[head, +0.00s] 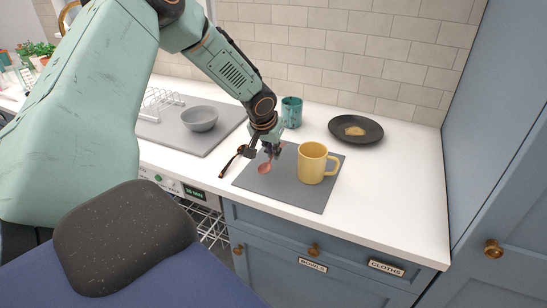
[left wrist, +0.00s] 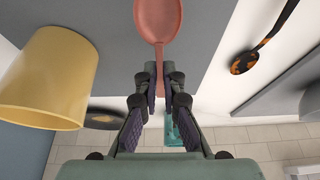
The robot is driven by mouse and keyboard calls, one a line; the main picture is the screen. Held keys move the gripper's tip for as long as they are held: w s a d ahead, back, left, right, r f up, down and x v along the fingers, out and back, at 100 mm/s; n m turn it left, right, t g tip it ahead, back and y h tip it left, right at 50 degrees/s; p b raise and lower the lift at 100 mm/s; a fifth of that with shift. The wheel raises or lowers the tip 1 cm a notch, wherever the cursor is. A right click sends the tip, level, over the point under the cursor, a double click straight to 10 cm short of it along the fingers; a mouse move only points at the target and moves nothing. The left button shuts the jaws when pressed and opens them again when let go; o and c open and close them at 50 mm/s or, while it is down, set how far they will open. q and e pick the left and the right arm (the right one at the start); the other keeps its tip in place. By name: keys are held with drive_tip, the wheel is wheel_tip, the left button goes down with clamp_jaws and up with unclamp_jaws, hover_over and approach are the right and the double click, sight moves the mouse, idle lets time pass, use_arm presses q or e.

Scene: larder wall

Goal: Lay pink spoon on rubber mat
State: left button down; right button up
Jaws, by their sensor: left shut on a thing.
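The pink spoon (head: 265,168) is in my left gripper (head: 272,150), its bowl hanging over the left part of the dark grey rubber mat (head: 290,194). I cannot tell whether the bowl touches the mat. In the left wrist view the spoon's bowl (left wrist: 158,18) points away from me, and its handle runs between the fingers of my left gripper (left wrist: 158,80), which is shut on it. The wrist view also shows the mat (left wrist: 105,22) beneath. My right gripper is not in view.
A yellow mug (head: 312,163) stands on the mat, right of the spoon. A dark spoon with orange patches (head: 231,163) lies left of the mat. A teal cup (head: 291,112) and black plate (head: 356,130) stand behind. A grey bowl (head: 199,119) sits on a tray at left.

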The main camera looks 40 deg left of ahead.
use_arm(q)
drive_tip(key=shift+s+f, duration=0.1)
drive_tip(key=shift+f, duration=0.75)
drive_tip(key=shift+a+f, duration=0.1)
drive_tip(key=shift+f, duration=0.15)
drive_tip(key=shift+a, duration=0.15)
drive_tip(key=shift+d+f, duration=0.2)
drive_tip(key=c, duration=1.6)
unclamp_jaws()
drive_tip(key=shift+s+a, duration=0.1)
drive_tip(key=shift+c, duration=0.2)
drive_tip(key=shift+o, duration=0.8)
drive_tip(key=shift+f, duration=0.1)
